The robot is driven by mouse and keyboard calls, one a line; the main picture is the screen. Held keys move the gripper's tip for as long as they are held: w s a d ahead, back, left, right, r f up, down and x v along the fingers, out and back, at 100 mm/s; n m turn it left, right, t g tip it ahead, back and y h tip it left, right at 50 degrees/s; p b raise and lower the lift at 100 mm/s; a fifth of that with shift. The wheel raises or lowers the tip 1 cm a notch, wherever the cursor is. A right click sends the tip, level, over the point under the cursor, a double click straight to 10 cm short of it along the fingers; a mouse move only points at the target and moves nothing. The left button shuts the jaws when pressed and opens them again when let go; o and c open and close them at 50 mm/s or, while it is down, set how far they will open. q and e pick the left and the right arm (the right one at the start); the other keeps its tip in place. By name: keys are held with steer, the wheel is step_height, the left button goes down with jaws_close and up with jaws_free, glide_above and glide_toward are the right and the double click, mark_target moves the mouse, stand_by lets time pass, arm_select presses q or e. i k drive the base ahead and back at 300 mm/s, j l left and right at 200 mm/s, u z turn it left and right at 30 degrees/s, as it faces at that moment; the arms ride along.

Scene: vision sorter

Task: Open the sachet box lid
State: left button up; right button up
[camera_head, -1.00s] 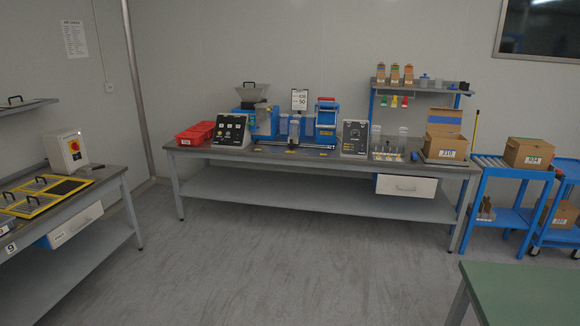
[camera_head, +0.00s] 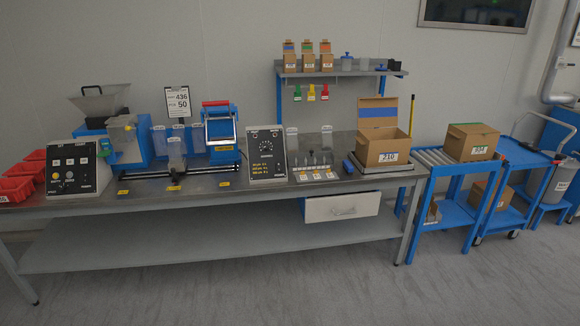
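Neither of my grippers is in view. No thing in view is plainly marked as the sachet box. Three small cardboard boxes with blue, green and orange patches stand on the raised shelf: left box (camera_head: 289,60), middle box (camera_head: 307,60), right box (camera_head: 326,60). Their upright backs or lids are too small to tell apart. A larger cardboard box (camera_head: 382,151) stands at the right end of the bench, with a flap (camera_head: 378,111) with a blue band standing up at its back. Another cardboard box (camera_head: 470,142) on the blue roller cart looks closed.
The long grey bench (camera_head: 145,191) carries red bins (camera_head: 15,188), a control panel (camera_head: 80,168), a hopper machine (camera_head: 100,104), a dial box (camera_head: 266,157) and small containers. A white drawer (camera_head: 341,207) hangs below. The blue cart (camera_head: 452,214) adjoins the right end. Floor (camera_head: 330,285) in front is clear.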

mark_target(311, 152)
steer(key=i+j+z, duration=0.1)
steer(key=i, duration=0.75)
steer(key=i+l+u, duration=0.2)
steer(key=i, duration=0.45)
steer(key=i+l+u, duration=0.2)
steer(key=i, duration=0.45)
steer(key=i+l+u, duration=0.25)
steer(key=i, duration=0.35)
steer(key=i+l+u, duration=0.2)
steer(key=i+l, duration=0.25)
steer(key=i, duration=0.15)
